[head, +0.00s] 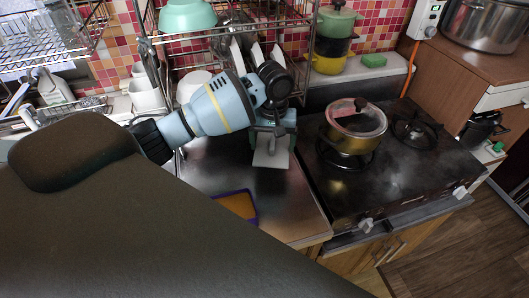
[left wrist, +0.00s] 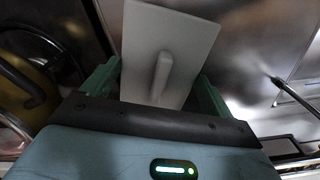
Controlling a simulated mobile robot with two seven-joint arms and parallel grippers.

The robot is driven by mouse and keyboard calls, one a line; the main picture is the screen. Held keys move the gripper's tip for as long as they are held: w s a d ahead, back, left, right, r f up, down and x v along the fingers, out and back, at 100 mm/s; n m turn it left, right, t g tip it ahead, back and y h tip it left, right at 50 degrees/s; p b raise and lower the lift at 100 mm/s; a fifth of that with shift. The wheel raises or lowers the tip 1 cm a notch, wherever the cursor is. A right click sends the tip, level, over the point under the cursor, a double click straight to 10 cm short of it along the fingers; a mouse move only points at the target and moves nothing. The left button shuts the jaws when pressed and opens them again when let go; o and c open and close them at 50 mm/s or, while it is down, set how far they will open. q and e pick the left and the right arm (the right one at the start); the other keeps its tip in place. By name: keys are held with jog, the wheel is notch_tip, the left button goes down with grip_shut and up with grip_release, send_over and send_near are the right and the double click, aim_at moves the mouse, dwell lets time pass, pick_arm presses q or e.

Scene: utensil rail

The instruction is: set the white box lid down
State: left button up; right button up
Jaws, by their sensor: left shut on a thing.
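The white box lid (head: 271,158) hangs below my left gripper (head: 273,137) in the head view, above the bare metal counter. In the left wrist view the lid (left wrist: 182,38) is a pale rectangular plate with a raised handle (left wrist: 161,76). The lid looks tilted in the head view. I cannot tell exactly how high it is above the counter. My right gripper is not in view.
The metal counter (head: 215,172) is mostly clear. A purple-rimmed orange tray (head: 239,204) lies near its front. The stove (head: 421,168) with a lidded pot (head: 354,128) is to the right. A dish rack (head: 225,35) with plates and a green bowl (head: 187,16) stands behind.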

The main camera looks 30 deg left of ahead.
aim_at(273, 142)
pick_arm(q)
jog(key=shift+f, duration=3.1)
jog(key=shift+f, duration=0.15)
jog(key=o, duration=0.8)
notch_tip(273, 142, up, 12)
jog(key=shift+r, duration=0.15)
